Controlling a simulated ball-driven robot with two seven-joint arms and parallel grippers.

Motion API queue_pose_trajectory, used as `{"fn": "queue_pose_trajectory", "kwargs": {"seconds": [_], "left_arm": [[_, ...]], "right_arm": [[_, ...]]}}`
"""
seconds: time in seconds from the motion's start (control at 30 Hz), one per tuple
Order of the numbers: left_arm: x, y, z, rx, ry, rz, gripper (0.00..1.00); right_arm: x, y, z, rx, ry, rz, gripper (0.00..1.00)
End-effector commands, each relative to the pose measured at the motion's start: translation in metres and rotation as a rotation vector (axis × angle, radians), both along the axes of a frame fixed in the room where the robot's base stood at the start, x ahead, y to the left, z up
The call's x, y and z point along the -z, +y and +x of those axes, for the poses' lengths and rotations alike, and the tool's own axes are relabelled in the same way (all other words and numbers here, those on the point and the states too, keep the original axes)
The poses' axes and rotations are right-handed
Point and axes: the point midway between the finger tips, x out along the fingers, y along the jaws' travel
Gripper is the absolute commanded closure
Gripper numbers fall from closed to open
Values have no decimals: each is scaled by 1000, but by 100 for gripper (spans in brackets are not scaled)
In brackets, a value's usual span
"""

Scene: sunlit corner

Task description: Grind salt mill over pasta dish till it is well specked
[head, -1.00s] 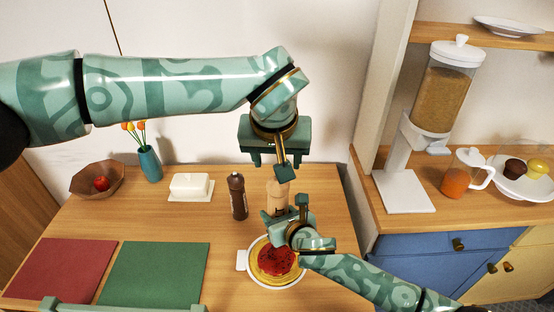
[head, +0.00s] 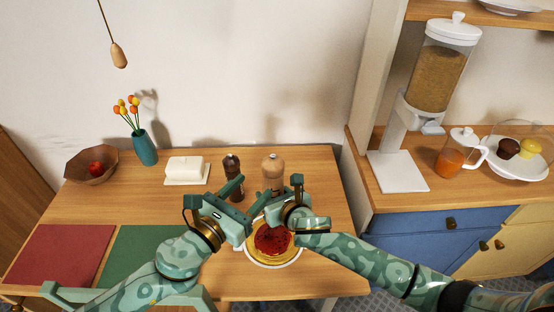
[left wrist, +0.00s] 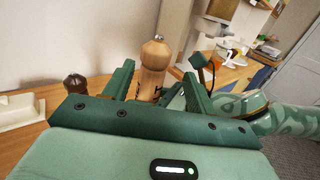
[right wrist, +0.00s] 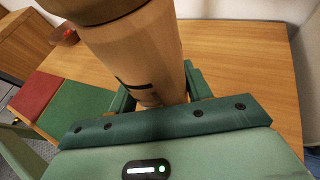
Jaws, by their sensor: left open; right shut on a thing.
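A light wooden mill (head: 273,170) stands upright in my right gripper (head: 284,200), which is shut on it. It also shows in the left wrist view (left wrist: 153,70) and close up in the right wrist view (right wrist: 140,50). The white pasta dish (head: 272,266) is on the table below, with pasta and red sauce (head: 272,239) carrying dark specks. My arms partly hide it, and the mill's lower end is hidden in the head view. My left gripper (head: 252,198) is open beside the mill, left of it, its fingers pointing towards it without visible contact.
A dark mill (head: 233,175) stands close behind my left gripper. A butter dish (head: 186,171), a vase of flowers (head: 143,148) and a bowl with red fruit (head: 91,171) stand further left. Red (head: 60,255) and green (head: 135,250) mats lie at front left.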

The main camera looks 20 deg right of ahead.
Motion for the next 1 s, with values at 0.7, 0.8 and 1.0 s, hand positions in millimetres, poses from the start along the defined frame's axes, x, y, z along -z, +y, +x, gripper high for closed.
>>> {"fn": "queue_pose_trajectory", "kwargs": {"seconds": [0.7, 0.8, 1.0], "left_arm": [[3, -84, 73, -23, 20, -9, 43], [4, -88, 75, -21, 22, -8, 43], [4, -89, 76, -21, 21, -6, 43]], "right_arm": [[-1, 0, 0, 0, -2, 0, 82], [-1, 0, 0, 0, -2, 0, 82], [-1, 0, 0, 0, -2, 0, 82]]}}
